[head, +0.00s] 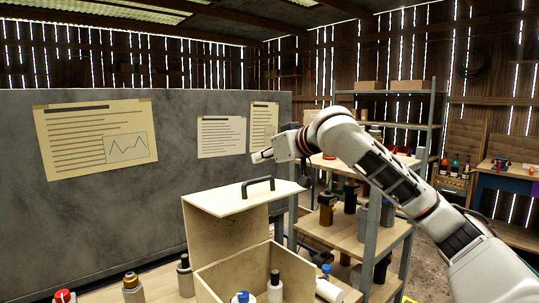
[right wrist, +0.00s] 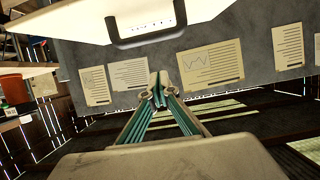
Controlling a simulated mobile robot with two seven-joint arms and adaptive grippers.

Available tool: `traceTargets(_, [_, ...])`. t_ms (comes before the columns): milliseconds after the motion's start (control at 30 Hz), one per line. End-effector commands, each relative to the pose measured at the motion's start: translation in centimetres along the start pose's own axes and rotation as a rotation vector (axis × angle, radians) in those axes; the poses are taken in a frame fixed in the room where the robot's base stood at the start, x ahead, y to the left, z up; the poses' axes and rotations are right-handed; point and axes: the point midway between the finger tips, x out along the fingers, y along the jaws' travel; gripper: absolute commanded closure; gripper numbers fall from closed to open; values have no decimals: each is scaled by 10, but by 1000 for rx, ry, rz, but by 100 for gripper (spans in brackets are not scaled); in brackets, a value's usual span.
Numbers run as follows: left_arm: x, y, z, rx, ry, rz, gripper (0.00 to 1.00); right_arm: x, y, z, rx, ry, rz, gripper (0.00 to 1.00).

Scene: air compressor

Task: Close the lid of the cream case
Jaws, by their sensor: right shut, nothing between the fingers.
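The cream case (head: 285,268) stands open on the bench in the head view, with bottles inside. Its lid (head: 225,204) is raised at the back, and a dark handle (head: 259,187) sits on the lid's upper face. My right gripper (head: 258,156) is shut and empty, a little above and behind the handle, apart from it. In the right wrist view the shut fingertips (right wrist: 158,88) show in the middle; the lid (right wrist: 75,18) and handle (right wrist: 143,32) are at the top, not touched. My left gripper is out of view.
Bottles stand on the bench left of the case, including a dark-capped one (head: 185,276). A white bottle (head: 329,290) lies to the right. A metal shelf unit (head: 384,222) stands behind on the right, and a grey partition (head: 100,210) on the left.

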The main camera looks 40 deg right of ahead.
Motion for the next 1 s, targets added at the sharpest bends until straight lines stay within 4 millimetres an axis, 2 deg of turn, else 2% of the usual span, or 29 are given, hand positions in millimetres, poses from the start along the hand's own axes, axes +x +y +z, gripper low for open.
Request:
traceTargets(200, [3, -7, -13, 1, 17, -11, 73, 36, -1, 1, 1, -3, -2, 100])
traceTargets(400, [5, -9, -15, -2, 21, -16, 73, 25, 1, 26, -3, -3, 3, 100])
traceTargets(533, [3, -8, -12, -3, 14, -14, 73, 22, 1, 35, -2, -2, 1, 100])
traceTargets(1000, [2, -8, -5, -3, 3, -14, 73, 20, 0, 38, -1, 1, 0, 100])
